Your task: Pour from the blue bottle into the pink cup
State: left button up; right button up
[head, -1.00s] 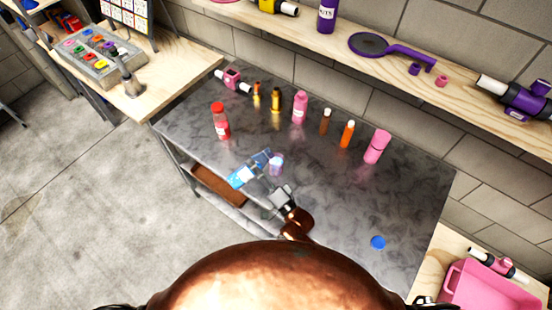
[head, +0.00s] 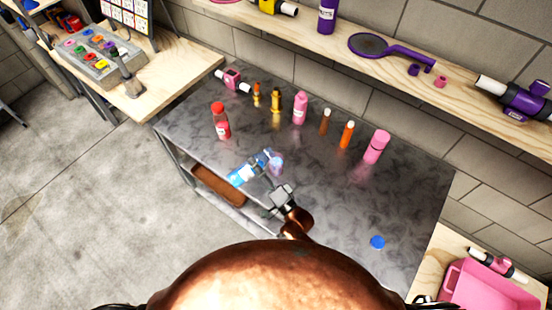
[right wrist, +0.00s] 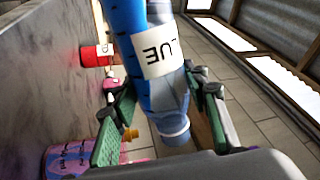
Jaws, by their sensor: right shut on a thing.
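The blue bottle (head: 240,175) is held in my right gripper (head: 264,166), tilted, above the left front part of the grey table. Its "BLUE" label and clear neck (right wrist: 172,124) show between the fingers (right wrist: 160,125) in the right wrist view, and no cap is on it. The pink cup (head: 277,166) stands on the table beside the bottle's neck end, partly covered by it. A pink lettered surface (right wrist: 68,160) at the lower left of the right wrist view looks like this cup. I cannot see any liquid flowing. My left gripper is not in view.
A blue cap (head: 377,242) lies on the table (head: 330,205). A red-capped bottle (head: 221,121) stands at the left. A pink bottle (head: 300,107), an orange bottle (head: 346,135) and a pink container (head: 376,147) stand along the back. The table's right part is mostly clear.

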jog(key=shift+w+d+r+m+t+p, duration=0.2)
jog(key=shift+r+m+t+p, duration=0.2)
jog(key=shift+m, duration=0.3)
dwell(0.8)
jog(key=shift+r+m+h+p, duration=0.4)
jog(key=shift+r+m, duration=0.05)
jog(key=shift+m, duration=0.25)
dwell(1.0)
